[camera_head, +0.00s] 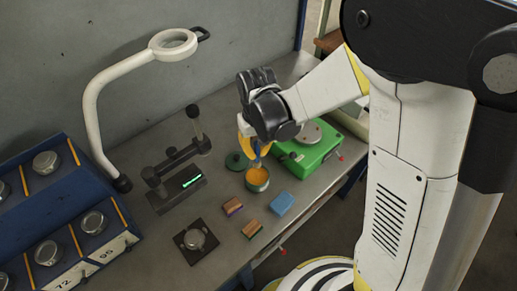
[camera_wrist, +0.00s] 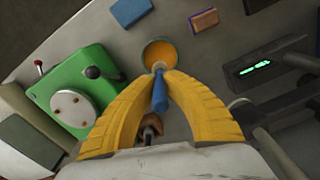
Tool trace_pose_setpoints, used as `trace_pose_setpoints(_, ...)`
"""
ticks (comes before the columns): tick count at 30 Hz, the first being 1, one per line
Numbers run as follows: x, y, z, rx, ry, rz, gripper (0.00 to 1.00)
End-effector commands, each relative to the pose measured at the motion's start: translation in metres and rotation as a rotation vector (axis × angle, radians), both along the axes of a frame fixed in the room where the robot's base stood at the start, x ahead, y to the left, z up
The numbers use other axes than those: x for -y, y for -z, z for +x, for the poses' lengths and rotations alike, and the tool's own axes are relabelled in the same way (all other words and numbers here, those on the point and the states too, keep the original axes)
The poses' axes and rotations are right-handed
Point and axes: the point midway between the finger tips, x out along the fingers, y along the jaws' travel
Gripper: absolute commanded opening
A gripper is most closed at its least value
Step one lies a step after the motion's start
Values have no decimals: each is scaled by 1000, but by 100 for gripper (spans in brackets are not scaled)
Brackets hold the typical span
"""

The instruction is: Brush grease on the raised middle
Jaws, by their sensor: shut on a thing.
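My gripper (camera_head: 254,143) is shut on a brush with a blue part (camera_wrist: 160,94), pointing down toward a small open tin (camera_head: 257,185) of orange grease. In the wrist view the yellow fingers (camera_wrist: 159,76) close around the blue part, and the tin (camera_wrist: 145,52) lies just beyond the tips. The bristles are hidden, so I cannot tell whether they touch the grease. A square dark plate (camera_head: 181,238) with a raised round metal middle (camera_head: 195,239) lies at the bench front. I cannot tell whether it bears grease.
A green box (camera_head: 305,157) with a metal disc stands right of the tin. A magnifier lamp (camera_head: 92,110) and blue rack (camera_head: 45,205) stand left.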

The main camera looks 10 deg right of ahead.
Motion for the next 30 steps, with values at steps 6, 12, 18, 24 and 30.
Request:
trace_pose_setpoints(6, 0, 21, 0, 0, 0, 0, 0)
trace_pose_setpoints(12, 0, 44, 0, 0, 1, 0, 0)
trace_pose_setpoints(18, 0, 57, 0, 0, 1, 0, 0)
trace_pose_setpoints(24, 0, 57, 0, 0, 1, 0, 0)
trace_pose_setpoints(30, 0, 57, 0, 0, 1, 0, 0)
